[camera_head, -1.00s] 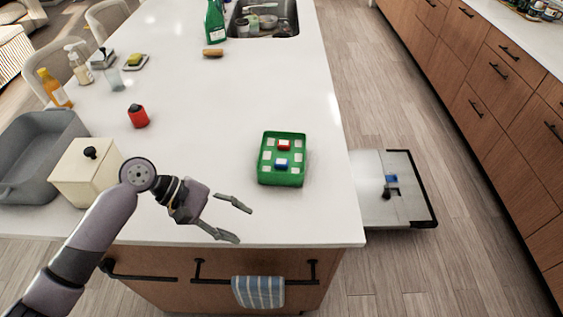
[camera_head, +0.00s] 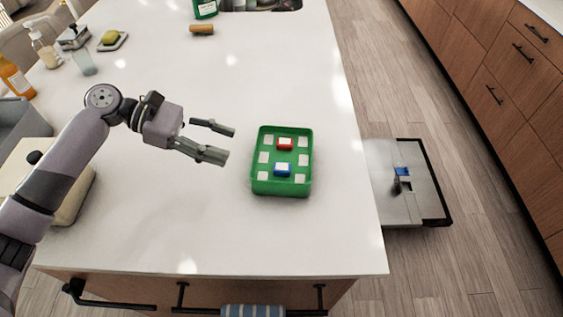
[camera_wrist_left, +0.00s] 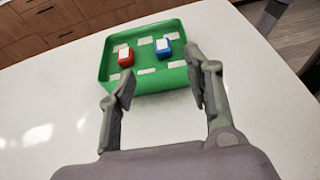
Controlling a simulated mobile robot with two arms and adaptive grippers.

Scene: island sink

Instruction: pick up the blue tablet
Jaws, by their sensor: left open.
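The blue tablet (camera_head: 282,169) with a white top lies in the near half of a green tray (camera_head: 256,172) on the white counter. It also shows in the left wrist view (camera_wrist_left: 163,52), at the right side of the green tray (camera_wrist_left: 185,80). A red tablet (camera_head: 285,144) with a white top lies farther back in the tray, and shows in the wrist view (camera_wrist_left: 125,58). My left gripper (camera_head: 231,145) is open and empty, just left of the tray and apart from it. In the wrist view the tray is beyond the fingertips. My right gripper is not in view.
A cream box (camera_head: 75,195) with a black knob and a grey basin (camera_head: 12,125) stand at the left. A brown roll (camera_head: 202,29) lies farther back. Bottles and a sponge dish stand at the back left. The counter around the tray is clear.

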